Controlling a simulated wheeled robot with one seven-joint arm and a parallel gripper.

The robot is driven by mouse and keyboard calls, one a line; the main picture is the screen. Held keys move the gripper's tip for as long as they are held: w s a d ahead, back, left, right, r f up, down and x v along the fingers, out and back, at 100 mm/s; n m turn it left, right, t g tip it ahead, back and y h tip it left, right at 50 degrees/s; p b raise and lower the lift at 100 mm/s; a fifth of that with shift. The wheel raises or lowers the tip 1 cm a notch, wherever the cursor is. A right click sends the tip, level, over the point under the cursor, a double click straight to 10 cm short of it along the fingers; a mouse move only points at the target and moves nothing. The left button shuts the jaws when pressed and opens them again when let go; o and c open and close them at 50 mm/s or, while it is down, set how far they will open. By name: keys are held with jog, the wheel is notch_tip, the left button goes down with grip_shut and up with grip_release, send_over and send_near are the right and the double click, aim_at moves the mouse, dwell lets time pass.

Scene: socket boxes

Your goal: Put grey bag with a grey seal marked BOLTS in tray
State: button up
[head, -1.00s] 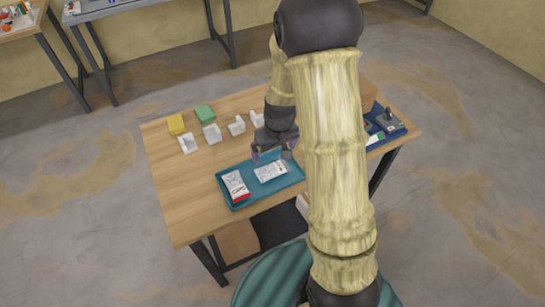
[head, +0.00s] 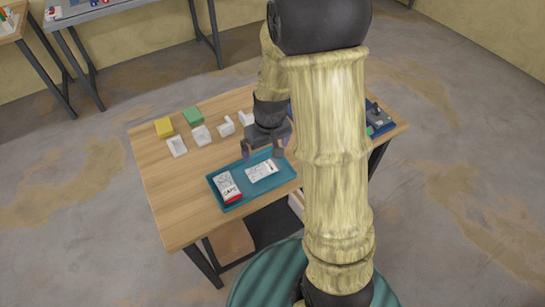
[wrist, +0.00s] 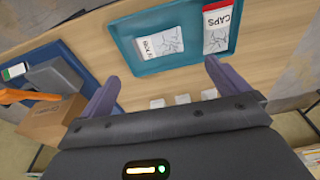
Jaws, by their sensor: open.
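A pale grey-white bag (head: 261,170) lies flat in the teal tray (head: 233,207) on the wooden table. In the wrist view this bag (wrist: 159,42) shows a greyish end with dark lettering, too small to read surely. A bag with a red seal marked CAPS (head: 228,186) lies beside it, at the tray's left; it also shows in the wrist view (wrist: 217,40). My gripper (head: 263,153) is open and empty, above the tray's far edge. In the wrist view my gripper's fingers (wrist: 162,72) are spread, with the grey-white bag beyond them, apart from it.
Several small white holders (head: 201,135) stand in a row behind the tray, with yellow (head: 164,127) and green (head: 193,116) blocks behind. A blue tray (wrist: 52,60) with parts and a cardboard box (wrist: 52,122) are at the table's other side. The table's left part is clear.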

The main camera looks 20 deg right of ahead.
jog(key=s+r+m, duration=0.1)
jog(key=s+r, duration=0.5)
jog(key=s, duration=0.5)
jog(key=shift+s+a+r+m+t, duration=0.15)
jog(key=shift+s+a+m+t, duration=0.05)
jog(key=shift+a+m+t, duration=0.2)
jog(key=shift+r+p, duration=0.6)
